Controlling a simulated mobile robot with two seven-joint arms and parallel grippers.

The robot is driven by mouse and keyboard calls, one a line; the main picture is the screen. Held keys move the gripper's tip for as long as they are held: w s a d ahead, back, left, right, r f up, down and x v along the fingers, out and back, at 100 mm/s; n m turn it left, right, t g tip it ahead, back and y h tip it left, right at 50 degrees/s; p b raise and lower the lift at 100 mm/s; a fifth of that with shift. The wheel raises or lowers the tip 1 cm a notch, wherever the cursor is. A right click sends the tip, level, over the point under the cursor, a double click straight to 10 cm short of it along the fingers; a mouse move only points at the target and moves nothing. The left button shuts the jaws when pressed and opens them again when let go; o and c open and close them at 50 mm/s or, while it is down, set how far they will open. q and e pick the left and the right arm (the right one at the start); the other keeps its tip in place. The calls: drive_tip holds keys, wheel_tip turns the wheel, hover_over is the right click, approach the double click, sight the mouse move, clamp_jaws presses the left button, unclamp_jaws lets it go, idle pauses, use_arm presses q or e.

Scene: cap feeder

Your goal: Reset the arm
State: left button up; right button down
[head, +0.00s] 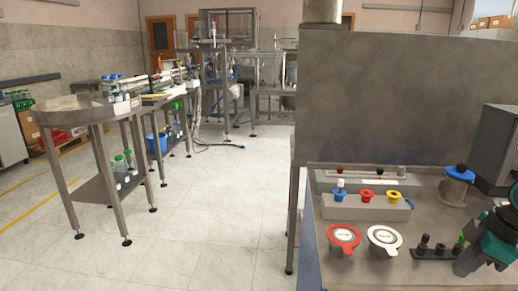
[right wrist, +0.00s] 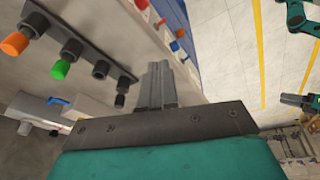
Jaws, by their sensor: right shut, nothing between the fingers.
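My right gripper (head: 468,262) is at the lower right of the head view, over the right part of the control panel (head: 345,270). In the right wrist view its two grey fingers (right wrist: 157,80) are together with nothing between them. A strip of knobs (head: 436,251) lies just left of it in the head view. In the right wrist view, an orange knob (right wrist: 14,43), a green knob (right wrist: 60,69) and black ones lie left of the fingers, apart from them. My left gripper is not in the head view; teal arm parts show at the right wrist view's right edge.
Red-rimmed (head: 343,238) and white (head: 384,240) round caps sit at the panel's front. A grey block (head: 350,209) with coloured knobs stands behind them. A blue spool (head: 459,174) and a tall metal wall (head: 400,95) are near. Open floor (head: 220,220) lies left; a round steel table (head: 75,113) stands beyond.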

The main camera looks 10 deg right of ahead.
drive_tip(key=s+a+f+m+g, duration=0.2)
drive_tip(key=s+a+f, duration=1.15)
drive_tip(key=f, duration=0.35)
drive_tip(key=s+a+r+m+t+h, duration=0.1)
drive_tip(key=a+r+m+t, duration=0.15)
drive_tip(key=a, duration=0.45)
drive_tip(key=s+a+r+m+t, duration=0.15)
drive_tip(key=a+m, duration=0.25)
drive_tip(key=a, duration=0.4)
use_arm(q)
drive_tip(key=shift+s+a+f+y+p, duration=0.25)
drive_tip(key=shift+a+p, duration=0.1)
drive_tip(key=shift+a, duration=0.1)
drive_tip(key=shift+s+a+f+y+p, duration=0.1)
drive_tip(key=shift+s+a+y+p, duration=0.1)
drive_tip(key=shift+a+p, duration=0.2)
use_arm(e)
drive_tip(key=w+a+f+n+t+y, duration=0.1)
drive_tip(key=w+a+f+t, duration=0.1)
drive_tip(key=w+f+t, duration=0.4)
drive_tip(key=shift+x, duration=1.2)
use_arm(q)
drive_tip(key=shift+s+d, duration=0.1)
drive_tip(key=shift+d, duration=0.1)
